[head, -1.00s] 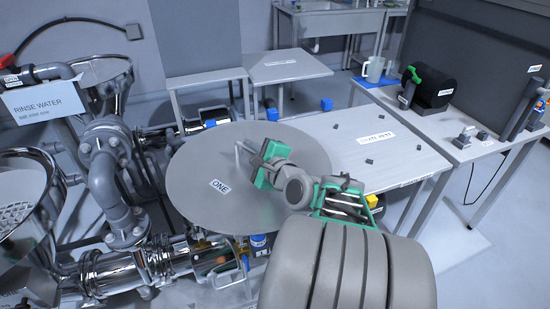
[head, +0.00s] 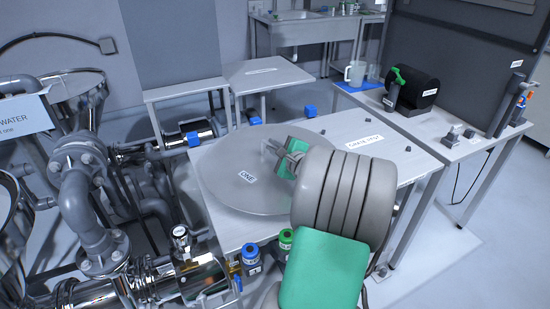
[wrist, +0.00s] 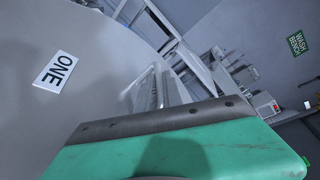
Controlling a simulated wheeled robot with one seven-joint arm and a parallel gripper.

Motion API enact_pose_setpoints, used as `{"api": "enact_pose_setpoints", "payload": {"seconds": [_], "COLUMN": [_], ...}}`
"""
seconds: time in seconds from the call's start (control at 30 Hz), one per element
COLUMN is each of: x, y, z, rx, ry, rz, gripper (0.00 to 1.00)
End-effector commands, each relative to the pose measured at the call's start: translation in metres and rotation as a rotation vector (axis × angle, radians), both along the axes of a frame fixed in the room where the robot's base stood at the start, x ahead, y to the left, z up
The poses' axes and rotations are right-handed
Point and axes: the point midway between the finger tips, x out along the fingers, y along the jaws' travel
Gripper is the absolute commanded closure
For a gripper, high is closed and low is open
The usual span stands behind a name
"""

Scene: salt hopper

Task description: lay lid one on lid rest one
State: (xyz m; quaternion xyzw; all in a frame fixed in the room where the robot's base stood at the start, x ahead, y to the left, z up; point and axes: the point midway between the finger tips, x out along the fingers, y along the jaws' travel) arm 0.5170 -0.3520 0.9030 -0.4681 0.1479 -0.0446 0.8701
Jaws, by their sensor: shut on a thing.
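Lid one (head: 238,185) is a large round grey disc with a white label reading ONE. It hangs over the left part of a grey table (head: 400,160) with a label (head: 365,143) that is hard to read, apparently the lid rest. Small dark pegs (head: 352,150) stand on that top. My gripper (head: 273,150) is shut on the lid's bar handle, which also shows in the wrist view (wrist: 150,90) beside the green finger. Whether the lid touches the table or pegs I cannot tell. My arm hides the lid's right edge.
Steel pipework (head: 90,210) and hoppers stand at left. Bottles with blue and green caps (head: 252,258) stand by the table's front edge. A bench with a black drum (head: 412,88) and a jug (head: 355,73) is at back right.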

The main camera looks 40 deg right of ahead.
Motion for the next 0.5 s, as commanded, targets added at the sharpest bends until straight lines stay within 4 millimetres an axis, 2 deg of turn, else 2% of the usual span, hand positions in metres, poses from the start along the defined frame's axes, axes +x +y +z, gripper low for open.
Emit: {"api": "enact_pose_setpoints", "payload": {"seconds": [0.13, 0.3, 0.5], "x": [0.004, 0.003, 0.003], "y": [-0.009, -0.008, -0.008], "z": [-0.008, -0.034, -0.035], "rx": [-0.004, -0.003, -0.006], "ry": [-0.005, -0.006, -0.006], "rz": [-0.001, -0.001, -0.001], "gripper": [1.0, 1.0, 1.0]}}
